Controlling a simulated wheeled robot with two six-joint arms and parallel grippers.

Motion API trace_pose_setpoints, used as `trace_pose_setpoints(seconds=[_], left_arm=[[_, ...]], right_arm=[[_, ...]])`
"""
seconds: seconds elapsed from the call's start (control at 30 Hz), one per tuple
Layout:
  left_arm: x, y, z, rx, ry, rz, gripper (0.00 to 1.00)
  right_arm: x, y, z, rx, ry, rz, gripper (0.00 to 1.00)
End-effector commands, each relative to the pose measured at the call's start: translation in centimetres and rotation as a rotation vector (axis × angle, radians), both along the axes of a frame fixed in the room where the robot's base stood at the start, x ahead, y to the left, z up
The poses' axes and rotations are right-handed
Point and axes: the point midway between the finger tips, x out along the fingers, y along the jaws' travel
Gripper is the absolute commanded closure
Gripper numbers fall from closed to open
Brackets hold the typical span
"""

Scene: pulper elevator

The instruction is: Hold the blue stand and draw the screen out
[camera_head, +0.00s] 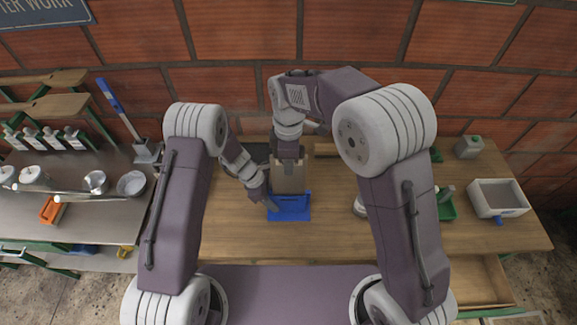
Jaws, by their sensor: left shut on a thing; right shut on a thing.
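The blue stand (289,208) is upright on the wooden table in the middle of the head view. The screen (288,177), a pale tan panel, is upright above the stand, with its lower edge at or behind the stand's top. My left gripper (271,206) reaches in from the left and is shut on the left side of the blue stand. My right gripper (288,156) points down from above and is shut on the top edge of the screen. The fingertips are small and partly hidden. I cannot tell how deep the screen sits in the stand.
The wooden table (235,225) is mostly clear around the stand. A grey bin (497,198) and a small grey-green box (468,147) are at the right. A green tray (446,210) is partly hidden by my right arm. A metal counter (75,205) with bowls is at the left. A brick wall stands behind.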

Motion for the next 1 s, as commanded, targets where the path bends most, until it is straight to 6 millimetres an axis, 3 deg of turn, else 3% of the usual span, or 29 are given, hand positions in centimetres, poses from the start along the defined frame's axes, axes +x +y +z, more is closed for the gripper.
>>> trace_pose_setpoints(seconds=[0.4,0.67,0.7,0.77,0.8,1.0], left_arm=[[0.0,0.0,0.0,0.0,0.001,0.0,0.99],[0.0,0.0,0.0,0.0,0.001,0.0,0.99],[0.0,0.0,0.0,0.0,0.001,0.0,0.48],[0.0,0.0,0.0,0.0,0.001,0.0,0.32],[0.0,0.0,0.0,0.0,0.001,0.0,0.26],[0.0,0.0,0.0,0.0,0.001,0.0,0.26]], right_arm=[[0.0,0.0,2.4,0.001,-0.001,0.0,1.0],[0.0,0.0,2.6,0.0,0.0,0.0,1.0],[0.0,0.0,2.6,0.0,0.0,0.0,1.0],[0.0,0.0,2.6,0.0,0.0,0.0,1.0],[0.0,0.0,2.6,0.0,0.0,0.0,1.0],[0.0,0.0,2.6,0.0,0.0,0.0,1.0]])
